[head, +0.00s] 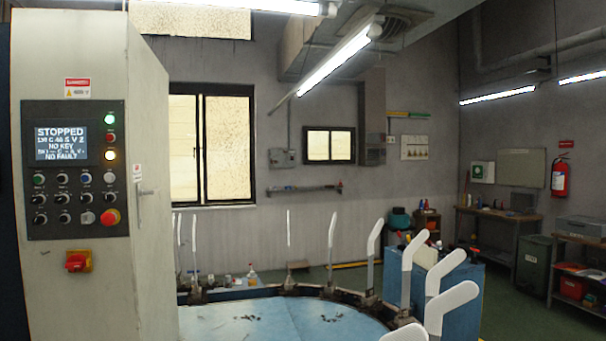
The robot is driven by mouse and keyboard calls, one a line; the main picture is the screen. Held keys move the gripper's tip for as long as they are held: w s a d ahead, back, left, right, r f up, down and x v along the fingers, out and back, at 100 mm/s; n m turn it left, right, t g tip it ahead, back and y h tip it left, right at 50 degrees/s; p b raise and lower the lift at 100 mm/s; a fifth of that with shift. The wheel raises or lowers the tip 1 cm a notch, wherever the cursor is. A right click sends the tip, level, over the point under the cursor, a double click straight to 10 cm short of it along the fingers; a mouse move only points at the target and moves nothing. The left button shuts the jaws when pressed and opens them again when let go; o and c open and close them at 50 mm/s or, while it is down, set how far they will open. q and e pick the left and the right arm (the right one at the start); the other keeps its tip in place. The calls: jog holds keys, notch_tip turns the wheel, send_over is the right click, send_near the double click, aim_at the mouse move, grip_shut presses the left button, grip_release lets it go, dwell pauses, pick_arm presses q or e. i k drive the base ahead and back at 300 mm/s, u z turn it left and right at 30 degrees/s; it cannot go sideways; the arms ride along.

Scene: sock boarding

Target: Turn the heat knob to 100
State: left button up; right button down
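A dark control panel (76,168) is on the pale machine cabinet (150,200) at the left of the head view. Its screen (61,143) reads STOPPED, NO KEY and NO FAULT, with one line unclear. Below the screen are rows of small buttons and black knobs (63,198). Their labels are too small to read, so I cannot tell which is the heat knob or where it points. A red mushroom button (110,217) is at the panel's lower right. Neither of my grippers is in view.
A red and yellow switch (77,262) is below the panel. Right of the cabinet is a round blue table (270,318) ringed with upright white sock boards (407,265). Workbenches (500,217) and a fire extinguisher (560,178) are far right. The space before the panel looks clear.

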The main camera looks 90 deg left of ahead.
aim_at(62, 199)
jog(key=u, duration=0.05)
jog(key=k, duration=0.4)
jog(key=u, duration=4.85)
jog(key=i, duration=0.6)
jog(key=z, duration=0.4)
